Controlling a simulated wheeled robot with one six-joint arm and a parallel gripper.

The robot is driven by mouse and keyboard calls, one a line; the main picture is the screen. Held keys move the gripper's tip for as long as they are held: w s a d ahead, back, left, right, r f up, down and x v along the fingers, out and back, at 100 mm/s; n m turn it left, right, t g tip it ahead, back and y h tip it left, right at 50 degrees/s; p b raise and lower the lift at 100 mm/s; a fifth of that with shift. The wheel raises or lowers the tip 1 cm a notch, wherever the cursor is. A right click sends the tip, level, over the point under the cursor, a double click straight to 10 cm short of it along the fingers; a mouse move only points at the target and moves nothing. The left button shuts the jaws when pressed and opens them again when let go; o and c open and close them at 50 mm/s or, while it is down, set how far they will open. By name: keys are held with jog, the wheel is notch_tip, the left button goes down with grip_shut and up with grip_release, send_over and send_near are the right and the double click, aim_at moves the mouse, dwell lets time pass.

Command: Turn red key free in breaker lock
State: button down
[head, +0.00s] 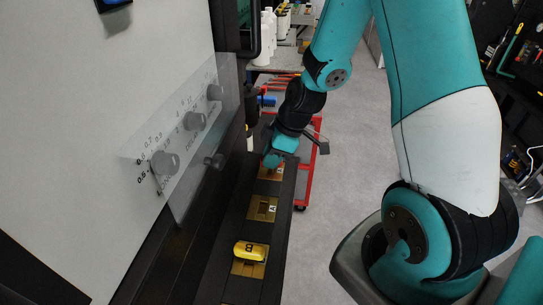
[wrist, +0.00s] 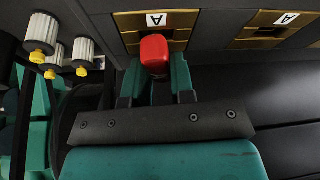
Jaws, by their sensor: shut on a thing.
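The red key (wrist: 154,50) is between the two teal fingers of my gripper (wrist: 156,75) in the wrist view. The gripper is shut on it. The key overlaps a brass lock plate (wrist: 128,22) with a white "A" label. How deep the key sits in the lock, and its turn angle, cannot be told. In the head view my gripper (head: 272,161) is at the far brass plate (head: 271,174) on the dark ledge and hides the key.
Nearer on the ledge are another "A" plate (head: 263,208) and a plate with a yellow "B" key (head: 250,251). Grey knobs (head: 165,162) stand out from a clear panel on the left. A red cart (head: 309,165) is behind. Open floor lies to the right.

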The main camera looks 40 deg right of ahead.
jog(key=n+g, duration=0.1)
jog(key=n, duration=0.3)
jog(key=shift+f+y, duration=0.1)
jog(key=shift+y, duration=0.2)
jog(key=n+g, duration=0.2)
jog(key=n, duration=0.2)
jog(key=shift+w+b, duration=0.1)
jog(key=shift+b, duration=0.3)
jog(key=n, duration=0.2)
jog(key=n+g+b, duration=0.1)
jog(key=n, duration=0.1)
jog(key=shift+f+g, duration=0.1)
jog(key=shift+g, duration=0.2)
jog(key=n+g+h+b, duration=0.1)
jog(key=n, duration=0.3)
jog(key=c, duration=0.9)
grip_release()
jog(key=shift+r, duration=0.2)
